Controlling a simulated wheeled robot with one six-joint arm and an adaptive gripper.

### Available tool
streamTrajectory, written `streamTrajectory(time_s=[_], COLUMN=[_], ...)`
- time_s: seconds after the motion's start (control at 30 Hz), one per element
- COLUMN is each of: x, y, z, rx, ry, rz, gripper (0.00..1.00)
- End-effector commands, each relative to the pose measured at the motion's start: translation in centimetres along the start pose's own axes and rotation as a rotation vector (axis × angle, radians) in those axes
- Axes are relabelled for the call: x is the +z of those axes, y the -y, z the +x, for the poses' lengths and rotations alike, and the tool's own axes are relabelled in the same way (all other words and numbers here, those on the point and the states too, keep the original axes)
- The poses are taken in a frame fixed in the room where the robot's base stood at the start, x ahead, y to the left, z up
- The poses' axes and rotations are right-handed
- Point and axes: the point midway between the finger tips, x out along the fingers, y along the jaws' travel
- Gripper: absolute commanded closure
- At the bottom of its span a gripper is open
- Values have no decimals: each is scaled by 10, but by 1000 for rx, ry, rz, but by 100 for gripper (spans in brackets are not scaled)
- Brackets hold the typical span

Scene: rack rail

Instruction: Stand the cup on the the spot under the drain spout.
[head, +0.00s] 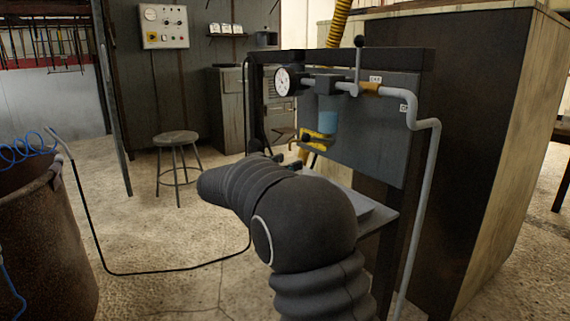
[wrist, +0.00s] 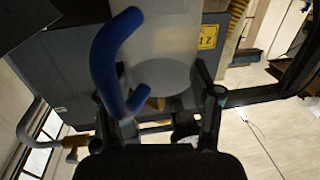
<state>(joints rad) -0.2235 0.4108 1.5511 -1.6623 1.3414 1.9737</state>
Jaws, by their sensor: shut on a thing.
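The cup (wrist: 163,55) shows in the wrist view as a pale cylinder with a thick blue curved handle (wrist: 103,60). My gripper (wrist: 157,88) is shut on it, with the fingers on either side and the handle by the left finger. In the head view my gripper (head: 287,162) is mostly hidden behind my forearm, close to the rack, and I cannot make out the cup there.
A gauge (head: 286,81), a valve lever (head: 358,62) and a grey pipe (head: 432,180) are on the rack.

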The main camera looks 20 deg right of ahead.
Motion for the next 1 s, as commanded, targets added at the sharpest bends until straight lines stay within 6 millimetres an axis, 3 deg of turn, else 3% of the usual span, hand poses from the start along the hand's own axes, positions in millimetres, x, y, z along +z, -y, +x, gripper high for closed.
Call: streamTrajectory(time_s=[0.87,0.9,1.0], x=[12,12,11], y=[0,0,0], z=[0,0,0], rx=[0,0,0], ry=[0,0,0], rz=[-1,0,0], gripper=[71,30,6])
